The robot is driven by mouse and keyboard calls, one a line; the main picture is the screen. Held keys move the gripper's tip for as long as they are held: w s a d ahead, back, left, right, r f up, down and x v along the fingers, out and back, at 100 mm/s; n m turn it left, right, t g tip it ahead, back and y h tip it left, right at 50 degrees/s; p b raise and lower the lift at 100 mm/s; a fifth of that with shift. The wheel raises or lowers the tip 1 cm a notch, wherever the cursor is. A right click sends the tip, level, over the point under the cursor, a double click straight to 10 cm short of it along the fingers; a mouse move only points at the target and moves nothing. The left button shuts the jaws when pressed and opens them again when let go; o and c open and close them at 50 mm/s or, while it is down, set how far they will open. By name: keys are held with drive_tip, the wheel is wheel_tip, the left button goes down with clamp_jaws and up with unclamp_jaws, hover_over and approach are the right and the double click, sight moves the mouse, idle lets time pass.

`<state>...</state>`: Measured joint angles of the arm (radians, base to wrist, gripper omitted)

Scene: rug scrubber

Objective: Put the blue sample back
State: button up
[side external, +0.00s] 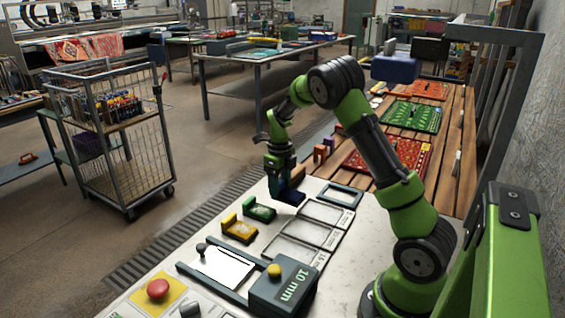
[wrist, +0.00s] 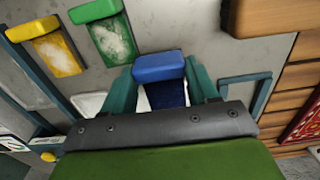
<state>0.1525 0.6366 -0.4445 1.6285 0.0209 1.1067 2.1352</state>
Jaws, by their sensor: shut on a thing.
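The blue sample (side external: 291,196) is a dark blue piece with a brighter blue block at one end, seen clearly in the wrist view (wrist: 160,68). My gripper (side external: 285,181) points down over the far end of the pale worktable. Its two teal fingers (wrist: 161,82) are shut on the blue sample from both sides. Part of the sample is hidden behind the dark gripper bar. I cannot tell whether it touches the table. The green sample (side external: 260,209) and yellow sample (side external: 239,229) lie in a row on the near side of it.
An empty dark teal frame (side external: 341,194) lies right of my gripper. Several grey-rimmed trays (side external: 326,215) run beside the samples. A 10 mm box (side external: 285,286) with a yellow knob and a red button (side external: 158,289) stand nearer. A wooden table (side external: 452,150) with patterned rugs adjoins at right.

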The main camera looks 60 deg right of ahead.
drive_tip(key=w+d, duration=0.1)
drive_tip(key=w, duration=0.1)
drive_tip(key=w+d, duration=0.1)
drive_tip(key=w, duration=0.1)
drive_tip(key=w+d, duration=0.1)
drive_tip(key=w, duration=0.1)
drive_tip(key=shift+w+d+f, duration=0.2)
drive_tip(key=shift+w+f, duration=0.05)
drive_tip(key=shift+f, duration=1.85)
drive_tip(key=shift+f, duration=0.15)
drive_tip(key=o, duration=1)
drive_tip(key=shift+o, duration=0.2)
